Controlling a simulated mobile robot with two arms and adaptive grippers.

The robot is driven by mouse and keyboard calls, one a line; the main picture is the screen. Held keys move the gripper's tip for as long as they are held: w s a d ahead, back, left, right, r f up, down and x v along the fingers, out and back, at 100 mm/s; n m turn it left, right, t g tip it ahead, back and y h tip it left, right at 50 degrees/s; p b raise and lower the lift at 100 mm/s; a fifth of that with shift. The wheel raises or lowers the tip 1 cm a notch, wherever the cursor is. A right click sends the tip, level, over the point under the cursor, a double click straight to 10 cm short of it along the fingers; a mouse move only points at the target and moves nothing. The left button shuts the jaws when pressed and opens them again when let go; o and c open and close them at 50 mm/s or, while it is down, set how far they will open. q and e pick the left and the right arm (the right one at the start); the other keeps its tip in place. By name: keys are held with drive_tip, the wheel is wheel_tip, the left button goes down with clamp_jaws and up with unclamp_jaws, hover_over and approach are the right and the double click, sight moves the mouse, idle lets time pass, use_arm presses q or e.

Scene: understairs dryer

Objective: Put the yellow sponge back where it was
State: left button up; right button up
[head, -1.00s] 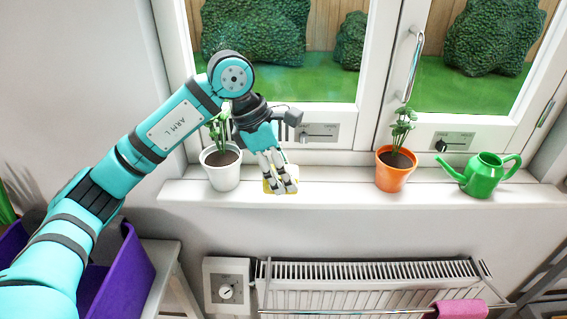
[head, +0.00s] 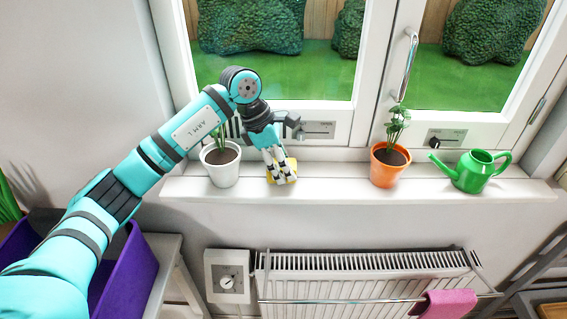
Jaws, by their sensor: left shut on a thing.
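The yellow sponge (head: 291,166) is at the window sill (head: 330,184), between the white plant pot and the orange plant pot, nearer the white one. My left gripper (head: 282,175) reaches down over the sponge, its fingers shut on it and hiding much of it. The sponge is at or just above the sill surface; I cannot tell whether it touches. My right gripper is not in view.
A white plant pot (head: 222,171) stands close left of my left gripper. An orange plant pot (head: 386,172) and a green watering can (head: 474,175) stand to the right. Sill between sponge and orange pot is clear. Below are a radiator (head: 365,280), pink cloth (head: 447,303) and purple bin (head: 128,272).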

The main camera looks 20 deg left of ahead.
use_arm(q)
drive_tip(key=o, duration=0.7)
drive_tip(key=shift+f, duration=0.15)
drive_tip(key=shift+c, duration=0.2)
drive_tip(key=o, duration=0.5)
drive_tip(key=shift+c, duration=0.2)
drive_tip(key=shift+r, duration=0.3)
drive_tip(key=shift+a+r, duration=0.2)
drive_tip(key=b+v, duration=0.1)
drive_tip(key=v, duration=1)
drive_tip(key=shift+r+b, duration=0.2)
drive_tip(key=shift+b, duration=0.15)
drive_tip(key=shift+s, duration=0.15)
